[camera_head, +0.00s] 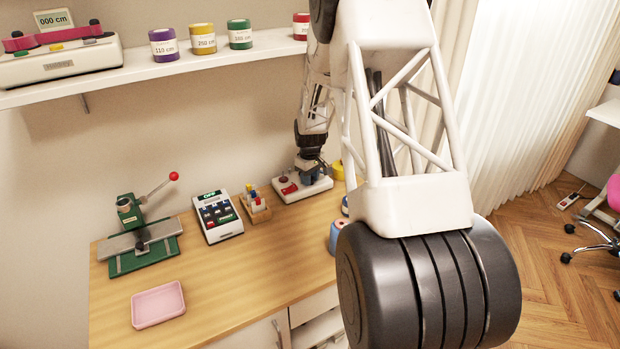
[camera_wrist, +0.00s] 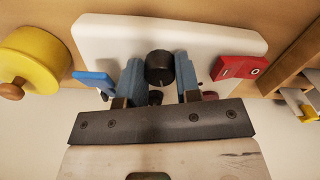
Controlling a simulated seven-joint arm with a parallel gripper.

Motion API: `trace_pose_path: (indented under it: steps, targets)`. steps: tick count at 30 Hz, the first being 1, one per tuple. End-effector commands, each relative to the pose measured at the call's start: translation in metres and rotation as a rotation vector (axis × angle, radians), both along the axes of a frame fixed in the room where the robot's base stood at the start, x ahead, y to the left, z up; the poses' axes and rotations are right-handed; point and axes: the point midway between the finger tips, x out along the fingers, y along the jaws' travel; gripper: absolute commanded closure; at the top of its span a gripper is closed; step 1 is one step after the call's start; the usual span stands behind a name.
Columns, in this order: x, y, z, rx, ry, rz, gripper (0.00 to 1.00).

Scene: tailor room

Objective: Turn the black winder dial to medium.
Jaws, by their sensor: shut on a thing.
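The winder is a white base (camera_head: 318,188) at the back of the wooden table, also seen in the wrist view (camera_wrist: 205,33). Its round black dial (camera_wrist: 159,67) is between the two blue-grey fingers of my gripper (camera_wrist: 160,79), which are shut on its sides. In the head view, my gripper (camera_head: 308,172) comes down on the winder from above and hides the dial. The base also carries a red rocker switch (camera_wrist: 240,68) on the right and a blue part (camera_wrist: 94,82) on the left in the wrist view. I cannot read a dial setting.
A wooden holder (camera_head: 257,212) with small items and a keypad device (camera_head: 217,216) stand left of the winder. A yellow round thing (camera_wrist: 30,60) is close to the base in the wrist view. A green press (camera_head: 140,240) and pink tray (camera_head: 158,305) are farther left; the table front is clear.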

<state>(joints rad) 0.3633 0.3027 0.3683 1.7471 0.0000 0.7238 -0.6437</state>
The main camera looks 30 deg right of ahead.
Motion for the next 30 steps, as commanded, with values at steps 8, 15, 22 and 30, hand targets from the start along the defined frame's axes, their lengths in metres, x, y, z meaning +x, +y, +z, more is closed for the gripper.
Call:
trace_pose_path:
  steps: [8,15,22,30]
  targets:
    - [0.0009,-0.0001,0.0009,-0.001,-0.001,-0.216,0.93]
    - [0.0005,-0.0001,0.0007,0.000,-0.001,-0.320,0.93]
    - [0.0005,-0.0001,0.0009,-0.001,-0.001,-0.350,0.93]
    - [0.0005,-0.0002,0.0010,-0.001,-0.001,-0.351,0.93]
